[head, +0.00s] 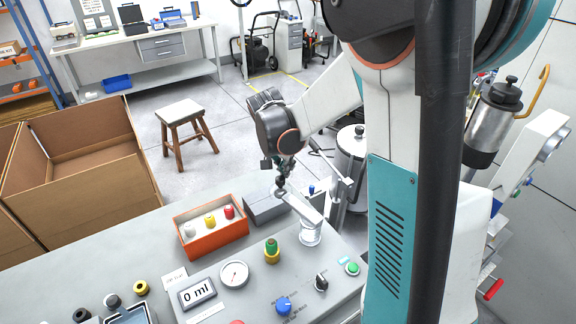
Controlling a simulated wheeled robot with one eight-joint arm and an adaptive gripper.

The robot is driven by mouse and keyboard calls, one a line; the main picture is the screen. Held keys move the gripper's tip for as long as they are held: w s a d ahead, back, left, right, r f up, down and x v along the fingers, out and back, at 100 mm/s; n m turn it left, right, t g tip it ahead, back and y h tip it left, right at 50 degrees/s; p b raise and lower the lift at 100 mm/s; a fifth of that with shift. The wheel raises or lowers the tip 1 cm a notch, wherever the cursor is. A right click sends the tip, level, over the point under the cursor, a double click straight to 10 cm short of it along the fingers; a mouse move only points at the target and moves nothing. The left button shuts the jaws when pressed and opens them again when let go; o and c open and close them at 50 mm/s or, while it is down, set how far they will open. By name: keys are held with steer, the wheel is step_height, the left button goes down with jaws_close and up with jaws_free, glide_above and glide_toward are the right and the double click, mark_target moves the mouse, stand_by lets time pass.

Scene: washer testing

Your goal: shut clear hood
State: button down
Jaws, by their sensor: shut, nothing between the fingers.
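No clear hood can be made out with certainty in the head view; the arm covers part of the area behind the bench. My gripper (280,188) is small and dark in this view. It is shut and empty, above the bench at the upper end of a pale, tilted bar (303,207). The bar runs down to a short pale cylinder (310,235) on the bench. I cannot tell whether the fingertips touch the bar. A low grey block (264,209) lies just left of it.
An orange tray (213,245) with white, yellow and red pieces stands left of the grey block. A 0 ml display (198,292), a round gauge (234,273), a blue knob (284,306) and a green button (352,268) occupy the bench front. A metal canister (352,165) stands behind.

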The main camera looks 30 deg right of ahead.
steer(key=shift+a, duration=0.1)
steer(key=shift+a+n, duration=0.6)
steer(key=shift+a, duration=0.1)
steer(key=s+a+n+t+y+p, duration=0.2)
steer(key=s+a+n+y, duration=0.2)
steer(key=s+a+n, duration=0.8)
steer(key=shift+a+n, duration=0.5)
steer(key=shift+n, duration=0.3)
